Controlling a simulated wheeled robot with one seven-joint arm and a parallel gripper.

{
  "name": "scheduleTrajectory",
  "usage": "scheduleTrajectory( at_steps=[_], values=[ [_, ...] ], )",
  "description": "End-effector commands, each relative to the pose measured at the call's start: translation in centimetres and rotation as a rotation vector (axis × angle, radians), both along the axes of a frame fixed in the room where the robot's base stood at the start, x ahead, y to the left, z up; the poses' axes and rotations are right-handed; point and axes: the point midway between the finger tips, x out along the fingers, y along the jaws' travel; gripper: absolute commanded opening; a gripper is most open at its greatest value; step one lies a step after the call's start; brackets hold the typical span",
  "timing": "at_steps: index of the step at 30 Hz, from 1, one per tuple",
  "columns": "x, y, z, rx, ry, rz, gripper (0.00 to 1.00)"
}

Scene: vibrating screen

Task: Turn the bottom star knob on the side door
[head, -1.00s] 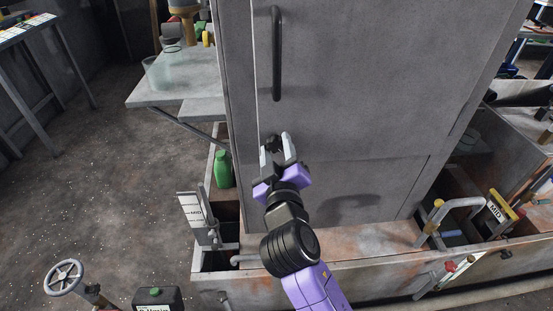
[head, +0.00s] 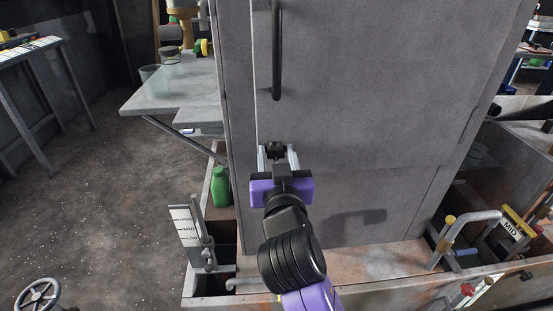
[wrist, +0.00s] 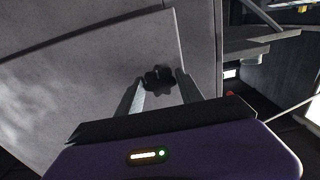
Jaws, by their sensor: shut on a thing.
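The bottom star knob (head: 275,149) is a small black lobed knob on the grey side door (head: 370,100), low near its left edge. My gripper (head: 278,158) is at the knob, with one finger on each side of it, shut on it. The wrist view also shows the dark star knob (wrist: 159,79) between the tips of my gripper (wrist: 160,88). The fingers partly cover the knob in the head view.
A long black handle (head: 276,50) runs up the door above the knob. A side shelf (head: 165,95) with jars stands at the left. A green bottle (head: 220,187) and a level gauge (head: 190,235) are at lower left. Pipes (head: 465,230) stand at lower right.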

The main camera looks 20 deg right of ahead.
Motion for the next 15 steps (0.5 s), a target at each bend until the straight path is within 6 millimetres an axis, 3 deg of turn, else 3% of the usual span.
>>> scheduleTrajectory(
  at_steps=[14, 15],
  values=[
    [0.01, 0.01, -0.14, 0.012, -0.001, 0.000, 0.03],
    [0.01, 0.01, -0.14, 0.012, -0.001, 0.000, 0.50]
  ],
)
